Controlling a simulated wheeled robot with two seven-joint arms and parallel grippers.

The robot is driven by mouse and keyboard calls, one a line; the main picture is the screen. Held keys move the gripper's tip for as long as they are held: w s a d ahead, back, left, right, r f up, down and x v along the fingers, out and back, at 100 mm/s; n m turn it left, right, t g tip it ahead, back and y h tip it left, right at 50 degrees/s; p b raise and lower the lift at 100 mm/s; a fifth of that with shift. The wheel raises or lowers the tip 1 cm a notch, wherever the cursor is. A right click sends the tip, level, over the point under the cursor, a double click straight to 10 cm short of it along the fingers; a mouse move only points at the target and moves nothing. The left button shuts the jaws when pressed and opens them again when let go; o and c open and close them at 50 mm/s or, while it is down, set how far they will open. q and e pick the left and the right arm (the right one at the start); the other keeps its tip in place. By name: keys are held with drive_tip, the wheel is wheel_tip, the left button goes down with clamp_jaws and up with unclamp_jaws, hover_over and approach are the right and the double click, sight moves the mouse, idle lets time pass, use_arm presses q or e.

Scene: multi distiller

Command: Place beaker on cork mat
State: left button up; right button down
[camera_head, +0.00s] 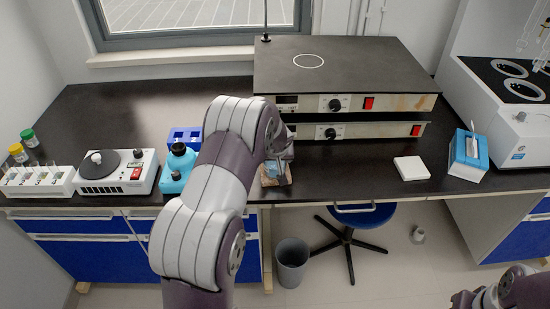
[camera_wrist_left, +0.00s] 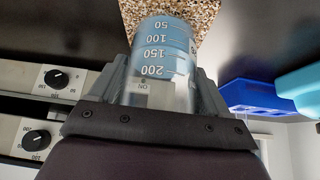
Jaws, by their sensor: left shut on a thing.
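A clear beaker with blue liquid and white graduation marks (camera_wrist_left: 160,45) is between the fingers of my left gripper (camera_wrist_left: 160,95), which is shut on it. In the head view the beaker (camera_head: 270,169) shows small beside my left arm, at the front of the bench. The speckled brown cork mat (camera_head: 284,180) lies there on the bench, partly hidden by the beaker and the arm. In the wrist view the beaker's base overlaps the cork mat (camera_wrist_left: 208,12). I cannot tell whether they touch. Part of my right arm shows at the lower right, without a clear gripper.
Stacked hotplates (camera_head: 345,75) stand behind the mat. A white tile (camera_head: 411,168) and a blue tissue box (camera_head: 468,155) lie to the right, with bare bench between.

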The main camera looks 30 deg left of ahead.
use_arm(q)
drive_tip(key=shift+f, duration=0.1)
drive_tip(key=o, duration=1.2)
drive_tip(key=shift+c, duration=0.2)
drive_tip(key=shift+r, duration=0.3)
drive_tip(key=shift+s+d+r, duration=0.15)
drive_tip(key=shift+r, duration=0.15)
drive_tip(key=v, duration=1.1)
drive_tip(key=s+d+f+m+g+h, duration=0.1)
drive_tip(key=s+d+f+m+g, duration=0.1)
drive_tip(key=s+d, duration=0.5)
drive_tip(key=s+d+f+m+g+h, duration=0.2)
drive_tip(key=s+d+m, duration=0.2)
drive_tip(key=s, duration=1.1)
drive_tip(key=d, duration=0.2)
drive_tip(key=shift+d, duration=0.4)
